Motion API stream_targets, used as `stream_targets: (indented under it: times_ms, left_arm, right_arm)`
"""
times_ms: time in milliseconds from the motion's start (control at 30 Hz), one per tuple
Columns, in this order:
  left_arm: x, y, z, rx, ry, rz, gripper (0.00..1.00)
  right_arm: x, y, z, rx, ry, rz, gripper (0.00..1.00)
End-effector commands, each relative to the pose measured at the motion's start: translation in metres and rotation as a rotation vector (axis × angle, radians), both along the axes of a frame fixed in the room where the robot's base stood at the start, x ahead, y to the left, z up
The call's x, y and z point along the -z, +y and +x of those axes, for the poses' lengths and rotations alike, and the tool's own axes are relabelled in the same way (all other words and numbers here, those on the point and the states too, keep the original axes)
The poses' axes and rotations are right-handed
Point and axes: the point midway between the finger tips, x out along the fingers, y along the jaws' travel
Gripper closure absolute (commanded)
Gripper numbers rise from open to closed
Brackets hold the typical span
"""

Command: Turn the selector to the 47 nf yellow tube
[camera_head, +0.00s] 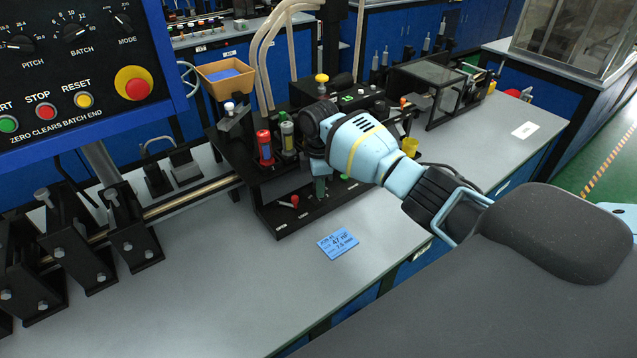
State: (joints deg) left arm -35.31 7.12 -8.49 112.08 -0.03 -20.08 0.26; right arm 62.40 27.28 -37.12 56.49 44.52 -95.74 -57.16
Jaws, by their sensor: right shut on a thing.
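My right arm reaches in from the right, and its hand points down over the black tube rack (283,229). My right gripper (319,188) is low at the middle of the rack, shut on what looks like the selector; the hand hides most of it. A yellow cup-shaped part (410,147) shows right of the hand. A blue card (338,243) reading 47 NF lies on the bench before the rack. My left gripper is out of view.
A small red-tipped lever (293,201) lies on the rack's lower shelf. A control panel (80,70) with knobs and buttons hangs at upper left. Black brackets and a rail (190,196) stand on the left. The grey bench (210,290) is clear in front.

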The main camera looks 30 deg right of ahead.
Motion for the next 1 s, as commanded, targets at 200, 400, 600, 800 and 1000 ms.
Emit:
stream_targets:
  times_ms: [200,400,600,800,1000]
  left_arm:
    - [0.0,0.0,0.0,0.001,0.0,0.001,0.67]
    - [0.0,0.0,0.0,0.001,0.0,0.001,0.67]
    - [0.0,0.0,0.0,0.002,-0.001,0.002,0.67]
    - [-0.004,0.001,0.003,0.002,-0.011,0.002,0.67]
    - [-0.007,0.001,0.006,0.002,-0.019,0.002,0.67]
  right_arm:
    - [0.002,0.0,-0.001,-0.001,0.004,-0.001,0.64]
    - [0.001,0.0,0.0,0.0,0.002,0.0,0.5]
    - [-0.001,0.0,0.0,0.0,0.0,0.0,0.5]
    - [-0.023,0.0,0.001,0.0,-0.005,0.0,0.5]
    - [-0.055,0.0,0.0,-0.001,-0.004,-0.001,0.5]
